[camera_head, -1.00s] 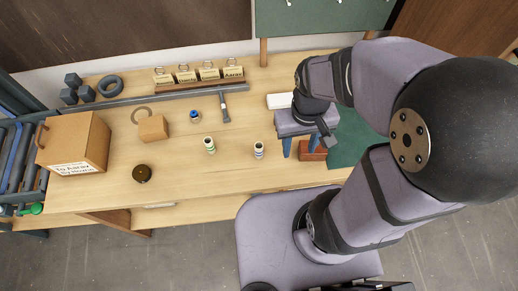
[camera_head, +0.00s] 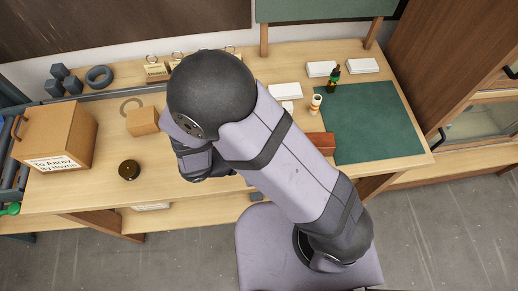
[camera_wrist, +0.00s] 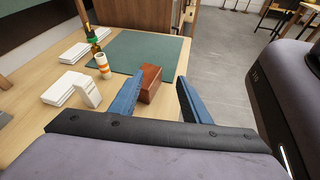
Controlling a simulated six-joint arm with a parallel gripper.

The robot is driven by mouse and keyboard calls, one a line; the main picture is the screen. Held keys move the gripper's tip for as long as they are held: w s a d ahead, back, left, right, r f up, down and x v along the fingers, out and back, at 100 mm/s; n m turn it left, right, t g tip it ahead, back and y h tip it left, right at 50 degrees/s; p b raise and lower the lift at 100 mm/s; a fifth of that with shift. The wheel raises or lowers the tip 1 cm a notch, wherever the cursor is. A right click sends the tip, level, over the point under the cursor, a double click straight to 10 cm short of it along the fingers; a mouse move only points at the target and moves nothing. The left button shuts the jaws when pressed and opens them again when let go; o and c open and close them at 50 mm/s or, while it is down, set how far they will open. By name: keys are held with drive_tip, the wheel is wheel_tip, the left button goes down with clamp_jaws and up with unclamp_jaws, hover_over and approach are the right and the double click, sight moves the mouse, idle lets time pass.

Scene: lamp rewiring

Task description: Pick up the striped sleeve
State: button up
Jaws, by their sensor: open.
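A white cylinder with orange stripes (camera_head: 316,103) stands upright by the left edge of the green mat (camera_head: 370,130). It also shows in the wrist view (camera_wrist: 102,65), left of my fingers and apart from them. My gripper (camera_wrist: 162,77) is open, with its two blue fingers spread and nothing held. In the head view my arm hides the gripper. It also covers the area where two other striped cylinders, one green-striped and one dark-striped, stood in the earlier frame. Which one is the striped sleeve I cannot tell.
A red-brown block (camera_head: 322,142) lies by the mat, beyond my fingers in the wrist view. A cardboard box (camera_head: 55,135) and a dark disc (camera_head: 129,170) are at left.

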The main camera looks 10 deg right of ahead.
drive_tip(key=w+a+f+n+t+b, duration=0.1)
drive_tip(key=a+f+n+t+b, duration=0.1)
drive_tip(key=a+n+t, duration=0.1)
drive_tip(key=w+a+f+n+t+y+b, duration=0.1)
drive_tip(key=a+f+n+t+b, duration=0.1)
drive_tip(key=a+n+t, duration=0.1)
drive_tip(key=w+a+f+n+t+y+b, duration=0.1)
drive_tip(key=a+f+n+t+b, duration=0.1)
drive_tip(key=a+f+n+t, duration=0.1)
drive_tip(key=shift+w+a+t, duration=0.25)
drive_tip(key=shift+a+t, duration=0.55)
drive_tip(key=shift+t, duration=0.2)
drive_tip(key=shift+s+a+f+y+b, duration=0.1)
drive_tip(key=shift+a+f+y+b, duration=0.05)
drive_tip(key=shift+f+y+b, duration=0.3)
drive_tip(key=shift+p+x, duration=0.65)
drive_tip(key=shift+x, duration=1.9)
drive_tip(key=shift+r, duration=0.1)
clamp_jaws()
